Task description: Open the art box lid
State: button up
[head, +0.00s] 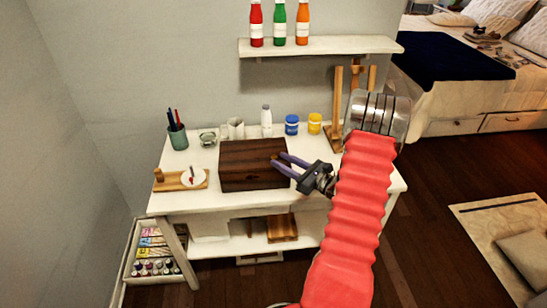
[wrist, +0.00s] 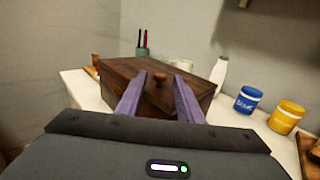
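The art box (head: 250,165) is a dark brown wooden box on the white table, and its lid is shut. In the wrist view the box (wrist: 120,88) has a small round wooden knob (wrist: 160,78) on its near side. My gripper (head: 277,161) is at the right side of the box. In the wrist view my gripper (wrist: 161,90) has its two purple fingers apart, with the knob seen between their tips. I cannot tell whether the fingers touch the knob. The gripper holds nothing that I can see.
On the white table (head: 185,203) stand a brush cup (head: 177,138), a white bottle (head: 266,122), a blue jar (head: 291,126), a yellow jar (head: 314,124) and a wooden easel (head: 337,110). A small wooden board (head: 172,182) lies left of the box. A wall shelf (head: 320,46) holds bottles above.

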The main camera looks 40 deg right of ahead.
aim_at(276, 158)
jog(key=shift+w+a, duration=0.2)
jog(key=shift+w, duration=0.9)
jog(key=shift+w+a, duration=0.2)
jog(key=shift+w, duration=0.85)
grip_shut()
